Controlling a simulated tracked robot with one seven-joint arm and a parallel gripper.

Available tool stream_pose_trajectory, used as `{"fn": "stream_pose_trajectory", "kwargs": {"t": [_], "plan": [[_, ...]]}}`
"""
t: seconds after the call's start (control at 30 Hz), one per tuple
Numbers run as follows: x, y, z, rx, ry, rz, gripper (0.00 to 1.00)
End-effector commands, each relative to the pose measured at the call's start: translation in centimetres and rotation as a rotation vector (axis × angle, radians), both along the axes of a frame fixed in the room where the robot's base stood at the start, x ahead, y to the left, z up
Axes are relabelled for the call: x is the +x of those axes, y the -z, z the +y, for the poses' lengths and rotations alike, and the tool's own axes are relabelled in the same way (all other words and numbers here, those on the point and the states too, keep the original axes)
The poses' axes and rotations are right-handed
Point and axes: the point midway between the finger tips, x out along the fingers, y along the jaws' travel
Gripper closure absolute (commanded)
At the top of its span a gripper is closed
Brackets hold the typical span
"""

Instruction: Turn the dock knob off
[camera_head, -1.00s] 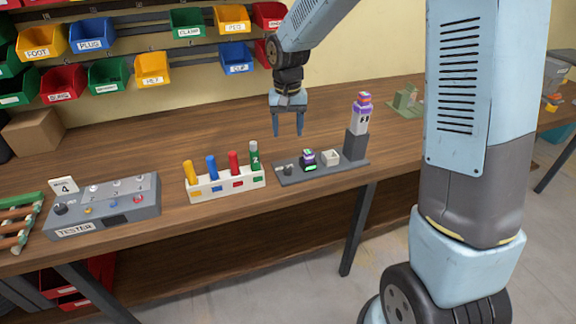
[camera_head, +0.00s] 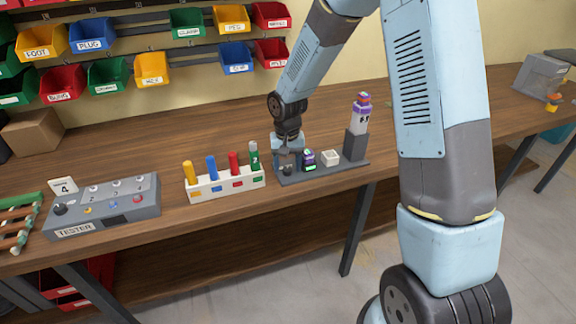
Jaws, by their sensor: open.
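The dock is a grey base (camera_head: 322,174) on the workbench, with a raised grey block at its right end. Its small dark knob (camera_head: 287,170) is at the left end. My gripper (camera_head: 288,163) is open, pointing down, with its fingers low at the knob. The fingers partly hide the knob, and I cannot tell whether they touch it. The knob's setting is too small to read.
A dark purple-and-green piece (camera_head: 308,160) and a white cup (camera_head: 331,158) are on the dock, close right of my gripper. A purple-topped bottle (camera_head: 362,113) stands on the block. A white rack (camera_head: 226,188) with coloured tubes and the tester box (camera_head: 104,208) are left.

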Motion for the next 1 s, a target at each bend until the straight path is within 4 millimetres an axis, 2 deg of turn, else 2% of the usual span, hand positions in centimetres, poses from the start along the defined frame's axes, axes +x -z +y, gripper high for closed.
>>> {"fn": "stream_pose_trajectory", "kwargs": {"t": [0.33, 0.9, 1.0], "plan": [[-0.03, 0.36, 0.02, 0.000, -0.001, 0.000, 0.42], [-0.04, 0.34, 0.05, 0.000, -0.002, 0.000, 0.96], [-0.02, 0.34, -0.14, -0.001, -0.001, 0.000, 0.98]]}}
